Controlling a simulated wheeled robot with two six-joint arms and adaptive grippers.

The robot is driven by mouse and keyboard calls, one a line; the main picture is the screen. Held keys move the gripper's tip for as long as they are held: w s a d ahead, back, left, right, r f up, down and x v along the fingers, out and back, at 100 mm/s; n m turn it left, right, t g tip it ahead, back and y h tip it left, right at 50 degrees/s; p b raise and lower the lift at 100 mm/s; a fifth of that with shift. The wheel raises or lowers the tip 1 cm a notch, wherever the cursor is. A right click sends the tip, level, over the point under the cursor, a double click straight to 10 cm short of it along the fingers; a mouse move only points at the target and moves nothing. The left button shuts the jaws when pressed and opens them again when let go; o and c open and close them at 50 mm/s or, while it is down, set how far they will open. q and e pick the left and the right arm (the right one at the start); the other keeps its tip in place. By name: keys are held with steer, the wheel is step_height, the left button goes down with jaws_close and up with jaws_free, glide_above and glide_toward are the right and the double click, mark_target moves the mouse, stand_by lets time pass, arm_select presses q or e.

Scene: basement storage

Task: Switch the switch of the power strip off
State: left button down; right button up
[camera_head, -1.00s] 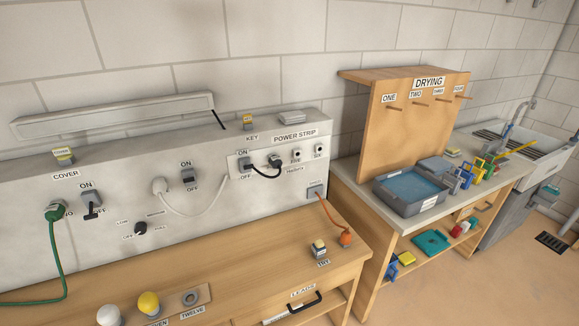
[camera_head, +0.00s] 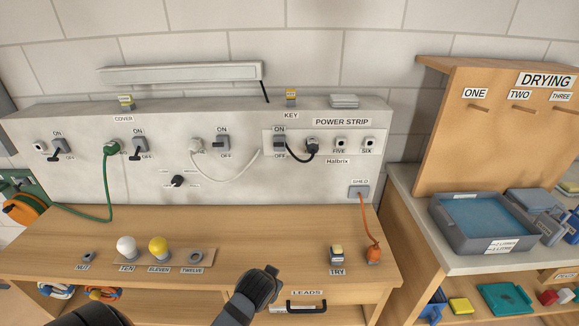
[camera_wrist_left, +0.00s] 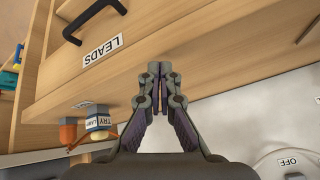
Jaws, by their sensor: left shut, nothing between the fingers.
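The power strip (camera_head: 325,144) is a white panel on the grey wall-mounted unit, under a POWER STRIP label. Its grey switch (camera_head: 279,142) sits at the panel's left end, between ON above and OFF below; its exact tilt is too small to tell. A black plug (camera_head: 312,146) with a black cord sits right of the switch. My left gripper (camera_head: 272,271) is shut and empty, in front of the bench and well below the switch. In the left wrist view its closed fingertips (camera_wrist_left: 160,72) are near the drawer front. My right gripper is out of view.
The wooden bench top (camera_head: 220,235) lies below the panel, with bulbs (camera_head: 158,247), a TRY block (camera_head: 337,253) and an orange plug (camera_head: 373,254) on it. A drawer handle (camera_head: 306,306) is at the front. Other switches (camera_head: 222,142) line the panel leftwards.

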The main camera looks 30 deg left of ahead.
arm_select(q)
steer(key=w+a+r+n+t+y, duration=0.2)
steer(key=w+r, duration=0.3)
steer(key=r, duration=0.6)
steer(key=w+a+r+n+t+y+b, duration=0.1)
steer(key=w+a+r+n+t+y, duration=0.1)
steer(key=w+r, duration=0.4)
steer(key=w+a+r+n+t+y, duration=0.1)
steer(key=w+a+r+t+y, duration=0.2)
steer(key=r, duration=1.3)
steer(key=w+t, duration=0.3)
steer(key=shift+a+r+n, duration=0.15)
steer(key=shift+a+n, duration=0.25)
